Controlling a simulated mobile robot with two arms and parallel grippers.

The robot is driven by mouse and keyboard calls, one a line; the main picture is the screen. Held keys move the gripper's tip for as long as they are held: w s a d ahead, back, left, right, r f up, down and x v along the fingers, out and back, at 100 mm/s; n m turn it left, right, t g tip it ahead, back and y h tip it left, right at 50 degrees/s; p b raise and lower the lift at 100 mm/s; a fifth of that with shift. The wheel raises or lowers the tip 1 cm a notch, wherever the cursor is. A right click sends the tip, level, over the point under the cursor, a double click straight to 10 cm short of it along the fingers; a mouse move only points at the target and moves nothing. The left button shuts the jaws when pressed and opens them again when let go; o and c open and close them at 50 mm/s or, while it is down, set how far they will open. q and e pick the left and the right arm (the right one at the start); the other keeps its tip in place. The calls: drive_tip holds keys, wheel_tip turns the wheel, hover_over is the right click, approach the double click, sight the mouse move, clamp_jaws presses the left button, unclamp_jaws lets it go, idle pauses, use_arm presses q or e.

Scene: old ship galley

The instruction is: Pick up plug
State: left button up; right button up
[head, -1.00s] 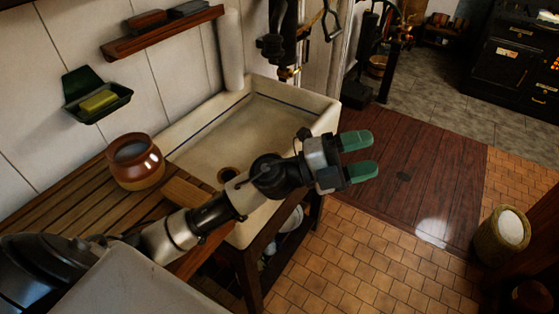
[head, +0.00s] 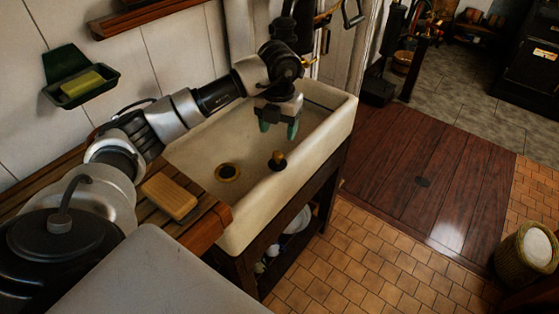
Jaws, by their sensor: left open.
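The plug (head: 278,161) is a small dark stopper with a brass-coloured knob. It sits on the floor of the pale stone sink (head: 330,142), to the right of the brass-rimmed drain hole (head: 228,172) and near the sink's front wall. My left gripper (head: 278,129) is open and points down inside the sink area. Its green fingertips appear above the plug in the picture, apart from it, with nothing between them. My right gripper is not in view.
A wooden block (head: 169,196) lies on the slatted board (head: 207,222) left of the sink. A green dish (head: 78,92) with yellow soap (head: 83,85) is on the wall. A basket (head: 526,252) stands on the floor at right.

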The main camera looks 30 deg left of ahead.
sight(278, 154)
use_arm(q)
wheel_tip(278, 154, down, 3)
drive_tip(key=shift+s+f+p, duration=0.1)
drive_tip(key=shift+f+p, duration=0.1)
drive_tip(key=shift+p, duration=0.2)
drive_tip(key=shift+a+f+p, duration=0.1)
drive_tip(key=shift+f+p, duration=0.4)
drive_tip(key=shift+f, duration=0.1)
wheel_tip(278, 154, down, 4)
drive_tip(key=shift+a+r+p, duration=0.15)
drive_tip(key=shift+r+p, duration=0.05)
drive_tip(key=shift+p, duration=0.6)
drive_tip(key=shift+w+f, duration=0.2)
drive_tip(key=shift+f, duration=0.2)
drive_tip(key=shift+c, duration=0.4)
drive_tip(key=c, duration=1)
